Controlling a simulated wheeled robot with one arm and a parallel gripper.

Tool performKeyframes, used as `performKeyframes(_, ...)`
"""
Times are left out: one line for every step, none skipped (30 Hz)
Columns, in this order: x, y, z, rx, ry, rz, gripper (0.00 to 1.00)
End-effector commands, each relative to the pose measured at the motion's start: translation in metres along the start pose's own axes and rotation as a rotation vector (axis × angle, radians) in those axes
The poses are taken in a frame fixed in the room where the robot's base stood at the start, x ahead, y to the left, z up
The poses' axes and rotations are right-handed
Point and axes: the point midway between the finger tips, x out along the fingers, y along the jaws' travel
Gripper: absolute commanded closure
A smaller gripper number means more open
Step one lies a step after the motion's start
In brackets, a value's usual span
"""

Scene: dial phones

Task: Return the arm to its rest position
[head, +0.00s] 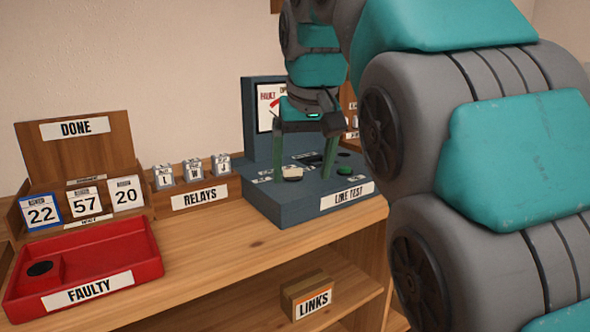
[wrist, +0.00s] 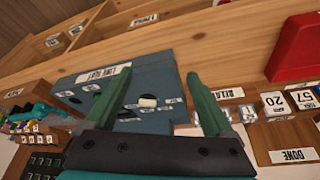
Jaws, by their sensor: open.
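My gripper (head: 302,165) is open and empty, with its two green fingers pointing down over the blue-grey LINE TEST box (head: 270,205). My arm covers the right side of the head view and hides part of the box.
A RELAYS rack (head: 200,195) with several labelled blocks stands left of the box. A red FAULTY tray (head: 130,265) and a DONE holder (head: 75,160) with number cards are further left. A LINKS box (head: 308,295) sits on the lower shelf. The shelf top (head: 225,262) in front is clear.

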Motion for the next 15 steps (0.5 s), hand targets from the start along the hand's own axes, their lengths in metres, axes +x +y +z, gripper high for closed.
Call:
performKeyframes(0.001, 0.003, 0.003, 0.006, -0.005, 0.001, 0.12)
performKeyframes(0.002, 0.004, 0.005, 0.009, -0.008, 0.002, 0.12)
performKeyframes(0.004, 0.006, 0.008, 0.014, -0.014, 0.003, 0.12)
performKeyframes(0.006, 0.008, 0.011, 0.017, -0.02, 0.004, 0.12)
performKeyframes(0.009, 0.01, 0.013, 0.022, -0.026, 0.005, 0.12)
performKeyframes(0.011, 0.012, 0.017, 0.027, -0.034, 0.006, 0.12)
performKeyframes(0.013, 0.014, 0.02, 0.031, -0.039, 0.006, 0.12)
performKeyframes(0.015, 0.016, 0.022, 0.036, -0.044, 0.007, 0.12)
performKeyframes(0.019, 0.019, 0.027, 0.043, -0.053, 0.008, 0.12)
performKeyframes(0.022, 0.022, 0.03, 0.048, -0.06, 0.009, 0.12)
performKeyframes(0.025, 0.024, 0.034, 0.053, -0.067, 0.01, 0.12)
performKeyframes(0.028, 0.028, 0.039, 0.061, -0.074, 0.011, 0.12)
performKeyframes(0.031, 0.03, 0.044, 0.067, -0.081, 0.012, 0.12)
performKeyframes(0.035, 0.033, 0.05, 0.074, -0.092, 0.014, 0.12)
performKeyframes(0.04, 0.038, 0.059, 0.084, -0.107, 0.016, 0.12)
